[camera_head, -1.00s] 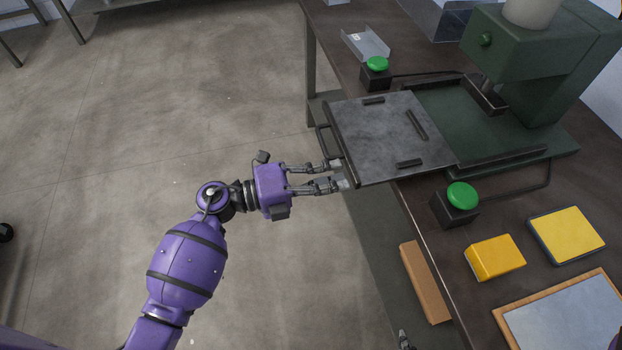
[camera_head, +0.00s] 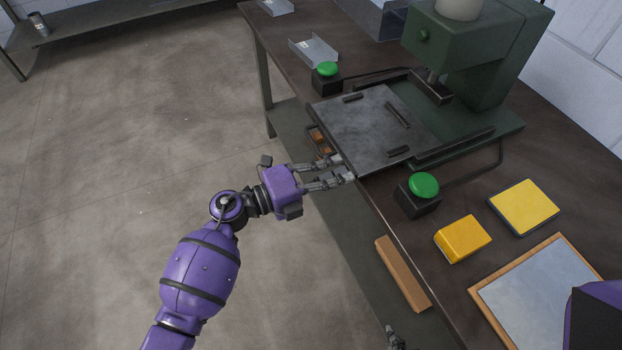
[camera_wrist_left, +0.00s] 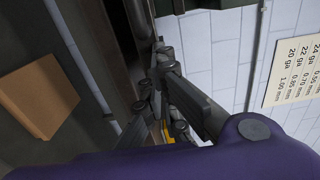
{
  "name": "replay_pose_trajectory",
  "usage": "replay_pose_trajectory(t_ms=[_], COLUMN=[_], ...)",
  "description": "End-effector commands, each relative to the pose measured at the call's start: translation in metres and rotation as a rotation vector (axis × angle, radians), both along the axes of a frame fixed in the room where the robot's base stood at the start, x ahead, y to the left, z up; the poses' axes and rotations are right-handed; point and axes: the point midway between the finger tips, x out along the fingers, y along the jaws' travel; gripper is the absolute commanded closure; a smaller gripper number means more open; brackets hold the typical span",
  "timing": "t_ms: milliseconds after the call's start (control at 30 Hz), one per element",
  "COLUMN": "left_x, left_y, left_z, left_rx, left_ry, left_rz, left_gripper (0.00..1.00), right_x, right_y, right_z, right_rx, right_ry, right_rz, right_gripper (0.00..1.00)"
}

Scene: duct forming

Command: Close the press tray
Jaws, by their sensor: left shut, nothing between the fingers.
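The press tray (camera_head: 365,125) is a flat grey plate with dark bars on it.
The green press (camera_head: 475,60) stands behind the tray. Black boxes with green buttons flank the tray, one near (camera_head: 420,192) and one far (camera_head: 326,75). A yellow block (camera_head: 462,238) and a yellow pad (camera_head: 525,206) lie to the right. The floor at left is clear.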

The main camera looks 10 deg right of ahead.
Motion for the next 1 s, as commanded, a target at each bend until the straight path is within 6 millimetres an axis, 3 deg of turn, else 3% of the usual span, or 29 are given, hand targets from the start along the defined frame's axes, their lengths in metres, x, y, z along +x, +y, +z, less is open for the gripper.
replay_pose_trajectory(t_ms=[33, 200, 400, 600, 1000], left_x=[0.005, 0.018, 0.029, 0.033, 0.034], left_y=[-0.016, -0.056, -0.089, -0.103, -0.104], left_z=[0.002, 0.001, 0.000, 0.000, 0.000], left_rx=[-0.002, -0.001, -0.001, -0.002, -0.001], left_ry=[-0.002, -0.003, 0.000, 0.000, 0.000], left_rz=[-0.003, -0.002, -0.001, 0.000, 0.001], left_gripper=[1.00, 1.00, 1.00, 1.00, 1.00], right_x=[0.001, 0.004, 0.003, 0.004, 0.005], right_y=[0.000, 0.001, 0.001, 0.001, 0.001], right_z=[0.000, -0.001, -0.004, -0.005, -0.004], right_rx=[0.000, 0.001, 0.000, 0.000, 0.000], right_ry=[-0.002, -0.005, -0.002, -0.004, -0.004], right_rz=[0.000, 0.002, 0.004, 0.005, 0.005], right_gripper=[1.00, 1.00, 1.00, 1.00, 1.00])
